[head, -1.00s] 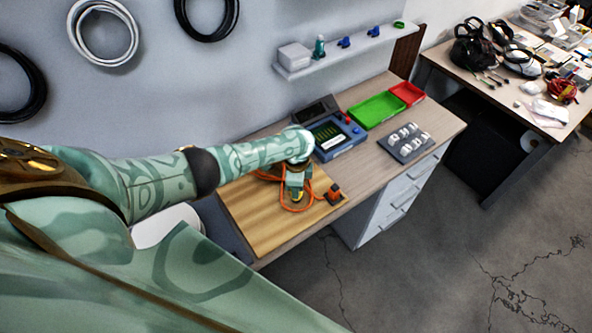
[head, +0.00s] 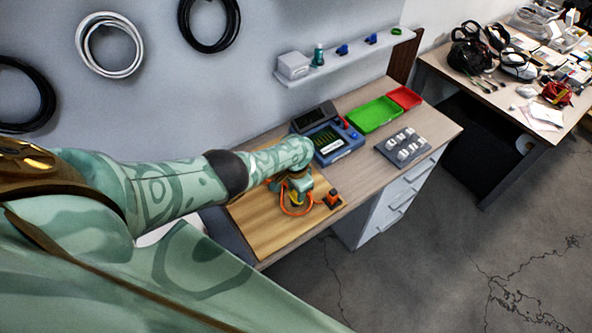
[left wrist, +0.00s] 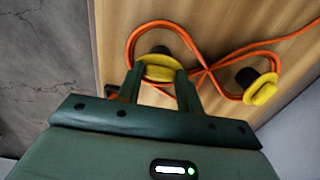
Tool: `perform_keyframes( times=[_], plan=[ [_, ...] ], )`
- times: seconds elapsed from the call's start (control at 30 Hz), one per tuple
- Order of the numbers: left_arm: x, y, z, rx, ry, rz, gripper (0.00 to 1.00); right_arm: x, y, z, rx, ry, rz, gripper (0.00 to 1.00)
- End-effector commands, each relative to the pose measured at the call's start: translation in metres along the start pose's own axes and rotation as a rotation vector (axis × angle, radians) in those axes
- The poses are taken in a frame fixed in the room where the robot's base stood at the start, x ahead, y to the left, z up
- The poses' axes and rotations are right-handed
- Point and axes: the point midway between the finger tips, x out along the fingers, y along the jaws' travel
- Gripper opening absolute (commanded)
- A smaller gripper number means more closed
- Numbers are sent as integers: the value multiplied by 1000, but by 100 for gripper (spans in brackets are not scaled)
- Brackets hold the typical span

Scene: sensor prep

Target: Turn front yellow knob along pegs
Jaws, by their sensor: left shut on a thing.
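My left gripper (left wrist: 159,76) is shut on the front yellow knob (left wrist: 158,62), with one finger on each side of it. A black round peg top shows just behind this knob. A second yellow knob (left wrist: 261,89), also with a black peg part, stands apart to the right in the left wrist view. An orange cable (left wrist: 205,66) loops around both pegs and crosses between them. In the head view my left gripper (head: 297,192) is low over the wooden board (head: 262,232), and it mostly hides the knobs. My right gripper is not in view.
An orange-and-black block (head: 333,198) sits at the board's right corner. A blue device with a screen (head: 333,143) stands behind the board. A green tray (head: 374,114), a red tray (head: 404,97) and a grey holder with white pieces (head: 403,146) are farther right.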

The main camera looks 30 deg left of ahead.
Motion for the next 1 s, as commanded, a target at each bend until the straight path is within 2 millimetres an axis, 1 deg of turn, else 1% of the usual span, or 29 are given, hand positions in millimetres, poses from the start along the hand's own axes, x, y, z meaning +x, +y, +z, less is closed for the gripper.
perform_keyframes(
  times=[0.53, 0.57, 0.6, 0.63, 0.9, 1.0],
  plan=[
    [0, 0, -1, -25, 2, 1, 14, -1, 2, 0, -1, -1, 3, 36],
    [0, 0, -1, -25, 2, 1, 42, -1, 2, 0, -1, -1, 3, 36],
    [0, 0, -1, -25, 2, 1, 53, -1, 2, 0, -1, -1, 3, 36],
    [0, 0, -1, -24, 2, 0, 58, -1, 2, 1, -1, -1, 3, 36],
    [-1, 0, 0, -23, 1, 0, 58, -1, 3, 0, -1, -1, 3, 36],
    [-8, 0, 0, -23, 1, 0, 58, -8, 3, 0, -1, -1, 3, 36]
  ],
)
